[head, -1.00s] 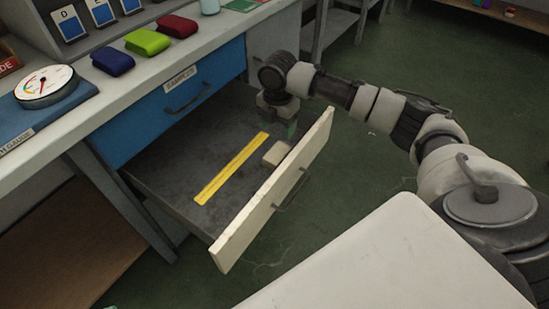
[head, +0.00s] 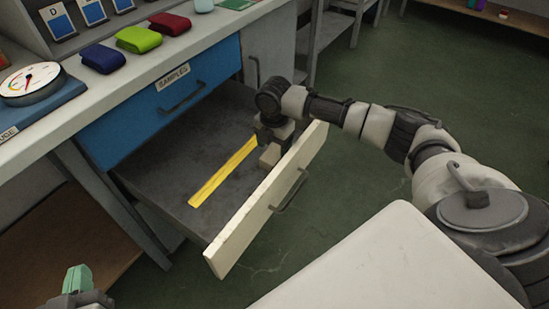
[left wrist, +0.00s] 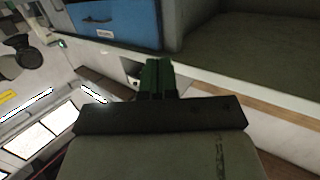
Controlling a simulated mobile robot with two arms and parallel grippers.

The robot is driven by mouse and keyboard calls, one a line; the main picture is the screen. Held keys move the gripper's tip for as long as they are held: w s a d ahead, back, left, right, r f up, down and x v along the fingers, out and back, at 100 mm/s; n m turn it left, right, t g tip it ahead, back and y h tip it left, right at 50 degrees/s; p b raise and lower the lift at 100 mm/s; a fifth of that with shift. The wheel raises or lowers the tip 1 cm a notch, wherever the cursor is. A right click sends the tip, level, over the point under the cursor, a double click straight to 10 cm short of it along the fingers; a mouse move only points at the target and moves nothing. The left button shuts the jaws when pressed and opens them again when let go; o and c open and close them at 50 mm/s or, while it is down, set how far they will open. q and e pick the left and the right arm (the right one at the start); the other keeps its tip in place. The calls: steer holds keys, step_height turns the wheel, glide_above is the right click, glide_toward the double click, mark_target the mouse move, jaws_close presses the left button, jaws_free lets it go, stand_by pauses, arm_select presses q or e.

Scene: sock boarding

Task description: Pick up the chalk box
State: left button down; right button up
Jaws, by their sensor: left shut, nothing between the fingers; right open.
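The chalk box is a small pale beige block (head: 270,155) on the floor of the open drawer (head: 165,180), close to the drawer's pale front panel. My right gripper (head: 277,140) is down in the drawer at the box, open, with its fingers largely hidden behind the arm and box. I cannot tell whether the box lies between the fingers. My left gripper (head: 78,280) shows at the lower left of the head view, away from the drawer. It also shows in the left wrist view (left wrist: 156,78), shut and empty.
A yellow ruler (head: 223,172) lies in the drawer beside the box. The drawer's front panel (head: 265,205) stands as a wall. On the bench above are blue, green and red folded items (head: 139,39) and a round dial gauge (head: 30,83).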

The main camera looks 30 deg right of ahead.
mark_target(275, 152)
step_height(275, 152, down, 3)
steer(key=shift+f+b, duration=0.1)
steer(key=shift+b, duration=0.55)
steer(key=shift+f, duration=0.25)
arm_select(q)
steer(key=r+t, duration=0.1)
steer(key=r+t+h, duration=0.1)
steer(key=r+t, duration=0.1)
steer(key=d+r+t, duration=0.1)
steer(key=r, duration=0.1)
steer(key=shift+r+t, duration=0.1)
steer(key=shift+t, duration=0.2)
arm_select(e)
steer(key=shift+c, duration=0.3)
steer(key=c, duration=0.7)
steer(key=shift+o, duration=0.2)
arm_select(q)
steer(key=shift+w, duration=0.1)
arm_select(e)
steer(key=shift+r, duration=0.2)
